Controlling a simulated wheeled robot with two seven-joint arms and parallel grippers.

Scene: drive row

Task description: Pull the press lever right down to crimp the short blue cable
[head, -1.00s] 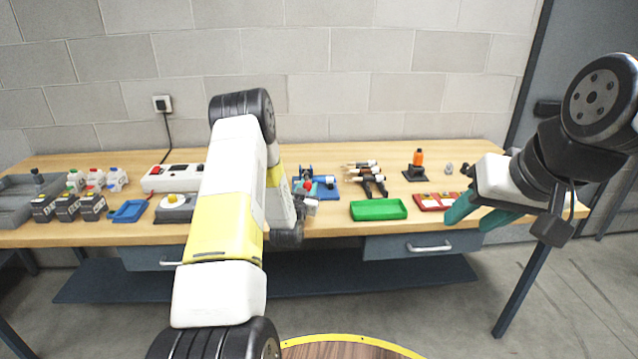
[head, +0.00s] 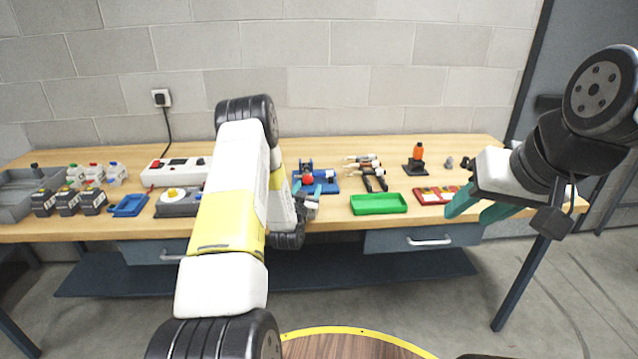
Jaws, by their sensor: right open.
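My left gripper (head: 314,194) is just in front of the press, close to the red knob. Whether it touches the knob, and whether its jaws are open, is too small to tell. My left arm hides part of the bench left of the press. I cannot make out the short blue cable. My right gripper (head: 477,209) is open and empty, with teal fingers, in front of the bench's right end.
A green tray (head: 378,204) and a red tray (head: 436,194) lie right of the press, with dark-handled tools (head: 374,178) behind. An orange-topped item (head: 417,158) stands further right. A power strip (head: 172,172), blue tray (head: 129,205) and several bottles are at left.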

